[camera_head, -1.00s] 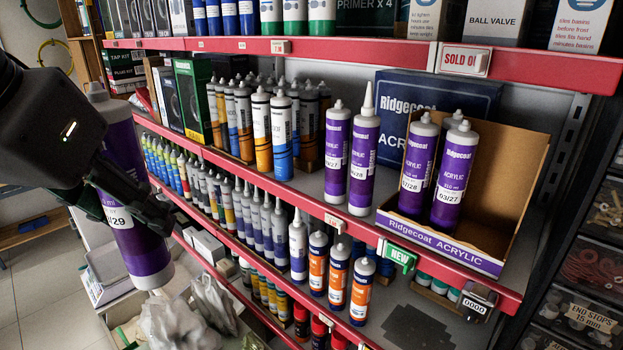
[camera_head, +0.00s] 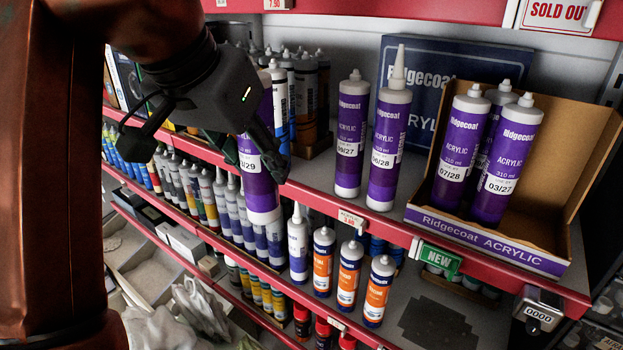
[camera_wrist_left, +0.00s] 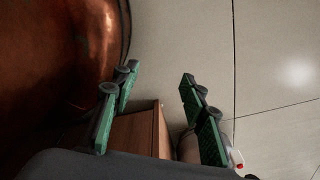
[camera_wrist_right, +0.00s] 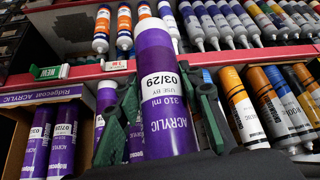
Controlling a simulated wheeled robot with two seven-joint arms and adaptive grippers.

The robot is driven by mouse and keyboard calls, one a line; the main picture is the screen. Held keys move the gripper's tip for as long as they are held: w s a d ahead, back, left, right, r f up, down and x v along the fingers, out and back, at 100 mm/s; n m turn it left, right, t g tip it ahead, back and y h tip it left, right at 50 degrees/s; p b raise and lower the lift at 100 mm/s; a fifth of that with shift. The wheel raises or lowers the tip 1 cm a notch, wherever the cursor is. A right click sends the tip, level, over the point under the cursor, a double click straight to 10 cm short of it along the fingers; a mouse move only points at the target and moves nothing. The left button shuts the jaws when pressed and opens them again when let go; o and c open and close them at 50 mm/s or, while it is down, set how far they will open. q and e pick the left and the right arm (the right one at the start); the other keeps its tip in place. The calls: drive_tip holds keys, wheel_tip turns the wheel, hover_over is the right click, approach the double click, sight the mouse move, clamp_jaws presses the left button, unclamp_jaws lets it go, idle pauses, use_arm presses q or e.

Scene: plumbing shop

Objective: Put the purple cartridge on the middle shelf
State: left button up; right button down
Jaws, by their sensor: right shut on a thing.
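The purple cartridge (camera_head: 260,185), marked 03/29, is held nearly upright in my right gripper (camera_head: 256,158), in front of the middle shelf's red front edge in the head view. Its white base hangs in front of that edge. In the right wrist view the cartridge (camera_wrist_right: 168,110) sits between the two green fingers (camera_wrist_right: 168,90). The middle shelf (camera_head: 325,183) holds two standing purple cartridges, 09/27 (camera_head: 350,135) and 06/28 (camera_head: 388,145). My left gripper (camera_wrist_left: 158,76) is open and empty in the left wrist view, above floor and a brown box-like thing.
An open Ridgecoat carton (camera_head: 490,240) with 3 purple cartridges stands right of the two. Blue and orange cartridges (camera_wrist_right: 240,105) stand left. A lower shelf has rows of smaller tubes and orange cartridges (camera_head: 348,275). Grey shelf surface shows between the left group and the standing pair.

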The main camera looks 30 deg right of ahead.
drive_tip(key=w+d+f+p, duration=0.1)
drive_tip(key=w+d+p, duration=0.1)
drive_tip(key=d, duration=0.3)
drive_tip(key=w+d+f+p, duration=0.1)
drive_tip(key=w+d+p, duration=0.2)
drive_tip(key=w+d, duration=0.2)
drive_tip(key=w+d+f+p, duration=0.1)
drive_tip(key=w+d+p, duration=0.2)
drive_tip(key=d, duration=0.2)
drive_tip(key=shift+w+f, duration=0.2)
use_arm(q)
drive_tip(key=w+r, duration=0.4)
drive_tip(key=r, duration=0.4)
drive_tip(key=shift+w+a+t, duration=0.15)
drive_tip(key=shift+w+t, duration=0.05)
drive_tip(key=shift+t, duration=0.1)
use_arm(e)
drive_tip(key=shift+f, duration=0.1)
